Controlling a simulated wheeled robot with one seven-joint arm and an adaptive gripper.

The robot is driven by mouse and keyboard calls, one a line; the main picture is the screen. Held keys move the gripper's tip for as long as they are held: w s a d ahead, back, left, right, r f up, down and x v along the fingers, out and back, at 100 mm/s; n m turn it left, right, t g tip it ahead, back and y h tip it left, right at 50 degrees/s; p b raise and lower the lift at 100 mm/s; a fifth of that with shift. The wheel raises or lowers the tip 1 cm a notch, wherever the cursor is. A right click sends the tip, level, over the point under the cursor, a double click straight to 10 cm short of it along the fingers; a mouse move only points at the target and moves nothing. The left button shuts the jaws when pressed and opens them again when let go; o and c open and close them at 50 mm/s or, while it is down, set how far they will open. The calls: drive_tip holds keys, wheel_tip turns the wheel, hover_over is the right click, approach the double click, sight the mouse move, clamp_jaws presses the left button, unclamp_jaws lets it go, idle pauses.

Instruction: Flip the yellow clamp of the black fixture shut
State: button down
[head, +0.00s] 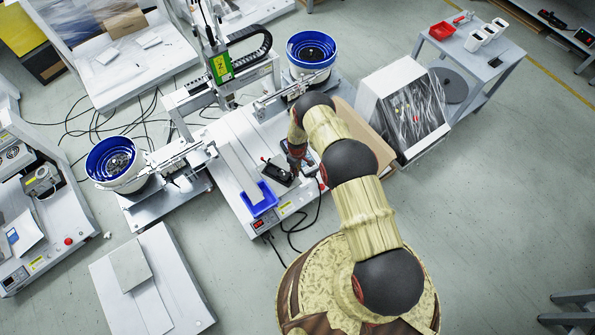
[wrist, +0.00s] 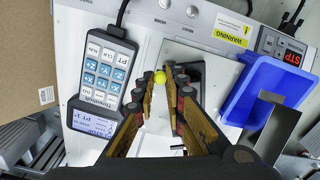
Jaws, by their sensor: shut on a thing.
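The black fixture (head: 279,173) sits on the white machine bed in the head view. In the wrist view a dark part of it (wrist: 194,73) shows beside my fingers, which cover much of it. In the head view my gripper (head: 296,154) is just right of the fixture.
A grey keypad pendant (wrist: 100,75) with a cable lies left of my gripper in the wrist view. A blue tray (wrist: 238,92) stands to the right. The green-fronted screwdriver head (head: 221,67) and its gantry stand behind, between two blue-lined bowls.

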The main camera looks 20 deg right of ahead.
drive_tip(key=shift+w+a+n, duration=0.15)
drive_tip(key=shift+w+n, duration=0.05)
drive_tip(key=shift+n, duration=0.85)
drive_tip(key=shift+w+a+n, duration=0.15)
drive_tip(key=shift+w+n, duration=0.05)
drive_tip(key=shift+n, duration=0.85)
drive_tip(key=c, duration=1.8)
unclamp_jaws()
wheel_tip(320, 180, up, 12)
drive_tip(key=shift+f, duration=0.1)
